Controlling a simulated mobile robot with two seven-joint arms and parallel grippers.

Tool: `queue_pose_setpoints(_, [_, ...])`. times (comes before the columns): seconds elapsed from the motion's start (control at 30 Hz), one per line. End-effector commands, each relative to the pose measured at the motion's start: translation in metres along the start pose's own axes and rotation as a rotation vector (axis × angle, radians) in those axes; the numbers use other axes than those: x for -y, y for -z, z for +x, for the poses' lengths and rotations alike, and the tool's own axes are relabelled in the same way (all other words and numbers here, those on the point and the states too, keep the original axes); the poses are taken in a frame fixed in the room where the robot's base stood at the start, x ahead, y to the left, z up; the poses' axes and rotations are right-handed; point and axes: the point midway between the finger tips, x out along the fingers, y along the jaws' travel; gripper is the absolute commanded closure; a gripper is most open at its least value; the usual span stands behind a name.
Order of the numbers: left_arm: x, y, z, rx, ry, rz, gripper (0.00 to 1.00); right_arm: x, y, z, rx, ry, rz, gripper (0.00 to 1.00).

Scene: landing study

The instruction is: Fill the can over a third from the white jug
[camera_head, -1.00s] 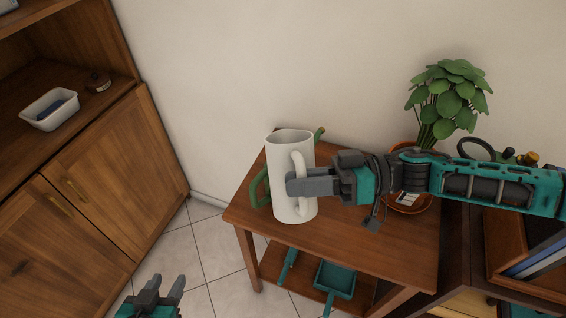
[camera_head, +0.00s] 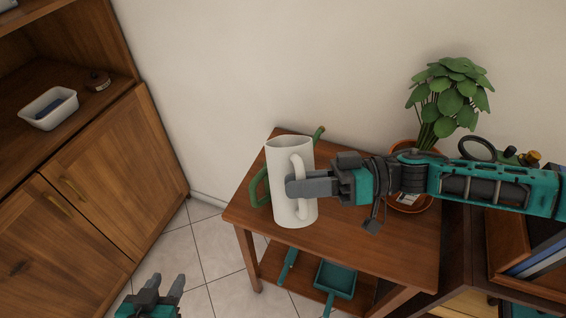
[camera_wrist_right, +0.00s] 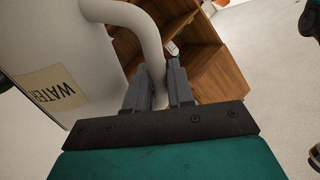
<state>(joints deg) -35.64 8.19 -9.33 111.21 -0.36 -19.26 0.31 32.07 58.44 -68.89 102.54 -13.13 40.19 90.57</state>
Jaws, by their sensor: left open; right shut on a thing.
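The white jug (camera_head: 284,180) is in the head view, close to upright, in front of the green can. My right gripper (camera_head: 292,187) is shut on the jug's handle (camera_head: 301,172). In the right wrist view, the jug (camera_wrist_right: 55,40) carries a label reading WATER (camera_wrist_right: 55,88). The can is mostly hidden behind the jug. Only its green handle (camera_head: 259,188) shows on the left and its spout (camera_head: 319,134) on the right. The can's inside and level are hidden. Whether the jug touches the table is unclear. My left gripper (camera_head: 168,283) is open and empty at the bottom left.
A wooden side table (camera_head: 365,240) stands below the jug. A potted plant (camera_head: 447,100) is at its back right. A teal dustpan (camera_head: 335,279) lies on the lower shelf. A cabinet on the left holds a white tray (camera_head: 48,122). Tiled floor between is clear.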

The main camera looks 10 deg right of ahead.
Motion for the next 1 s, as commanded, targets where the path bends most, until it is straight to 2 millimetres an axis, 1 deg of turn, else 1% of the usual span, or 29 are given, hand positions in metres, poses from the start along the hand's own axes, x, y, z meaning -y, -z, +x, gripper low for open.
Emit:
queue_pose_setpoints(0.37, [-0.0001,-0.0048,0.0029,0.001,0.0,0.0,0.57,-0.007,-0.0096,0.0015,0.0,0.003,0.019,1.0])
queue_pose_setpoints(0.8, [-0.0004,-0.0059,0.0016,0.005,0.0,-0.001,0.57,-0.0066,-0.0085,0.0015,0.0,0.004,0.02,1.0])
queue_pose_setpoints(1.0, [-0.0005,-0.001,-0.0027,0.007,-0.001,-0.001,0.57,-0.0051,-0.0038,0.0015,0.003,0.004,0.042,1.0])
